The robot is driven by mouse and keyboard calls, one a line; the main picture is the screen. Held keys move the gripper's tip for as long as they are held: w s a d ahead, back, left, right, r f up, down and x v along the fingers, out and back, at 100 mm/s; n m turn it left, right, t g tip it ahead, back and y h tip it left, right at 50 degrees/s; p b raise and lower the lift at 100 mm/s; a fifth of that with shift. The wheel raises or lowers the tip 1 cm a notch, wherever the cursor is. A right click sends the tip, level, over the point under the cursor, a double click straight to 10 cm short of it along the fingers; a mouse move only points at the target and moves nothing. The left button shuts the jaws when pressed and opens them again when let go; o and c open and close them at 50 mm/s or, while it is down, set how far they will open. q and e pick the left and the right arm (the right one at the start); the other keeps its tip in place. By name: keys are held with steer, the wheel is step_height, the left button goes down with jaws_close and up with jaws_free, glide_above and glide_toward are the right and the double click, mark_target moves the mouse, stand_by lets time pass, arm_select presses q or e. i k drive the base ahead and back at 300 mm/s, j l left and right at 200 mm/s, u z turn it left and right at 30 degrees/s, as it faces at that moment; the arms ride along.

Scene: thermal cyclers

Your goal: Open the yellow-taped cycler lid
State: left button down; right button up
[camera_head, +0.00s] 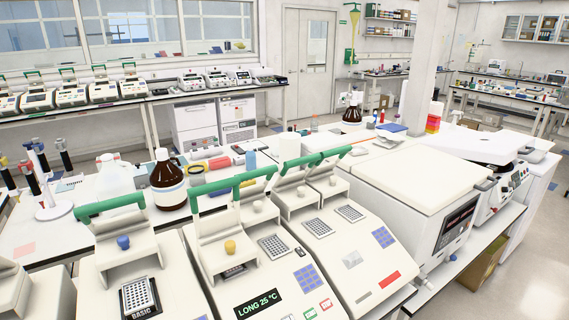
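Several white thermal cyclers with green lid handles stand in a row along the front bench. One front cycler (205,290) has a yellow knob (230,247) on its lid (222,225) and a green handle bar (232,184) above. Its display reads LONG 25 °C. A dark strip of its block shows just under the lid; how far the lid is open I cannot tell. I see no clear yellow tape on any cycler. The cycler to its left has a blue knob (123,242) and a sample block (138,297) in view. Neither of my grippers is in view.
Cyclers to the right show sample blocks (273,245) and stand close together. A large white boxy instrument (420,175) stands right of them. Behind are a brown bottle (168,180), a clear jug (114,178) and a pipette stand (52,208). More cyclers line the back bench.

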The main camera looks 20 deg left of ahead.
mark_target(224, 250)
steer(key=u, duration=1.05)
steer(key=i, duration=0.05)
